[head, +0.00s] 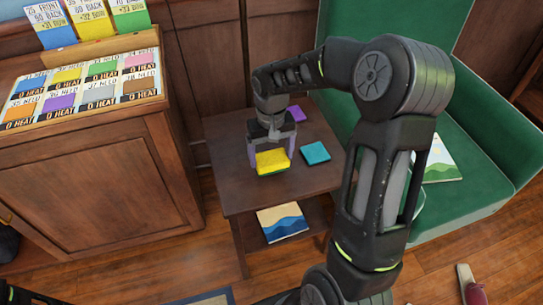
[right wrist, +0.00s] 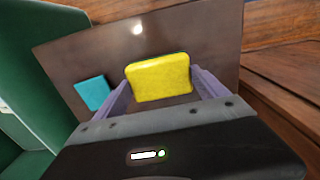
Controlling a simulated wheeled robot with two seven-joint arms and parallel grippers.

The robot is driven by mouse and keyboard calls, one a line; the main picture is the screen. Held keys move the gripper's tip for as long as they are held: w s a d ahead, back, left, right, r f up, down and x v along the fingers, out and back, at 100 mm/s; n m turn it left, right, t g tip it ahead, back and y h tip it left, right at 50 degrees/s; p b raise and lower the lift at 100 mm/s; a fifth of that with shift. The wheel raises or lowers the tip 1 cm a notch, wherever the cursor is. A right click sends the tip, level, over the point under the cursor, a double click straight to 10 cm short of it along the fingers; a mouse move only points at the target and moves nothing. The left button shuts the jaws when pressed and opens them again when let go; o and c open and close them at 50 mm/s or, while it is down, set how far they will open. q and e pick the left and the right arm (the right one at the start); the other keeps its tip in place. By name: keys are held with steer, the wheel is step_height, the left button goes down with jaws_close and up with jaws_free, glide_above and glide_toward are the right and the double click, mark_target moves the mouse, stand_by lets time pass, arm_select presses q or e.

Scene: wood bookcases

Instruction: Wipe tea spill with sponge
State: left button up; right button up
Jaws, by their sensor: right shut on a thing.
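The yellow sponge (head: 273,162) is between the purple-grey fingers of my right gripper (head: 271,153), over the dark wooden side table (head: 240,190). The right wrist view shows the sponge (right wrist: 158,78) held between both fingers (right wrist: 160,88), with the tabletop (right wrist: 75,45) beyond it. I cannot tell whether the sponge touches the tabletop. I cannot make out a tea spill in either view; the sponge and gripper hide part of the table. My left gripper is not in view.
A teal square (head: 315,153) and a purple item (head: 297,114) lie on the table near the gripper. A picture book (head: 283,222) is on the lower shelf. A green seat (head: 480,190) stands right, a wooden cabinet (head: 95,190) with cards left. The table's front-left top is clear.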

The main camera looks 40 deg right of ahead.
steer(key=shift+r+p, duration=1.35)
steer(key=shift+r, duration=0.75)
steer(key=shift+f, duration=0.1)
